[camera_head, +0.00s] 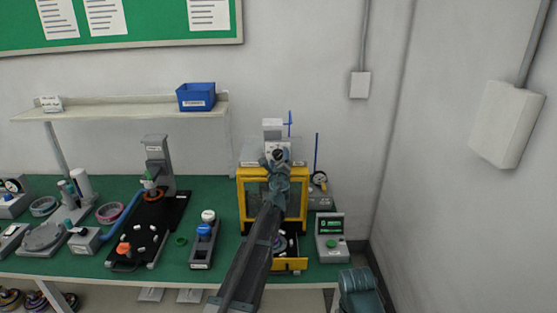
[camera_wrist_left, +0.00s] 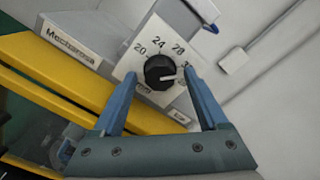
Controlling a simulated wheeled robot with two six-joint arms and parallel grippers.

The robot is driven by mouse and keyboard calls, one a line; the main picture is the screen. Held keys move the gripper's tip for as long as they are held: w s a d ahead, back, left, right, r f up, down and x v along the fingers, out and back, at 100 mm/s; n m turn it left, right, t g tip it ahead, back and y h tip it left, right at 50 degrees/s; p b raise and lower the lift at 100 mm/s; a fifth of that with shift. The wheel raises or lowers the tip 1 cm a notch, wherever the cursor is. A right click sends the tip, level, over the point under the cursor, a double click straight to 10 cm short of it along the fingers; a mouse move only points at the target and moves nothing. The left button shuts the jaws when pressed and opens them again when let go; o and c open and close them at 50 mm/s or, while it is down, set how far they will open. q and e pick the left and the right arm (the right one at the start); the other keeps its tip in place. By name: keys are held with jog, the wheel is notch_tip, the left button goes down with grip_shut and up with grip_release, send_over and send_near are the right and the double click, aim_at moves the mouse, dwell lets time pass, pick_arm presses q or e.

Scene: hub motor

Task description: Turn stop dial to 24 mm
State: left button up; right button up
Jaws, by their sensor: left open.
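The stop dial (camera_wrist_left: 158,72) is a round black knob on a white plate marked 20, 24, 28 and a partly covered number starting with 3. A pale mark on the knob seems to point right, toward that covered number, away from 24. My left gripper (camera_wrist_left: 160,76) is open, with one blue finger on each side of the dial in the wrist view; I cannot tell whether they touch it. In the head view my left gripper (camera_head: 277,158) is at the top front of the yellow-framed press (camera_head: 242,205) and largely hides the dial. My right gripper is not in view.
A grey box with a green button (camera_head: 332,240) stands right of the press. A black fixture tray (camera_head: 150,228) and a grey stand with a white knob (camera_head: 205,240) are left. A shelf (camera_head: 130,108) is behind.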

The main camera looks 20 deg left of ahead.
pick_arm(q)
jog(key=shift+c, duration=0.2)
grip_shut()
jog(key=n, duration=0.7)
jog(key=shift+r+n, duration=0.1)
jog(key=shift+n, duration=0.3)
jog(key=n, duration=0.4)
jog(key=shift+s+n, duration=0.1)
jog(key=shift+n, duration=2)
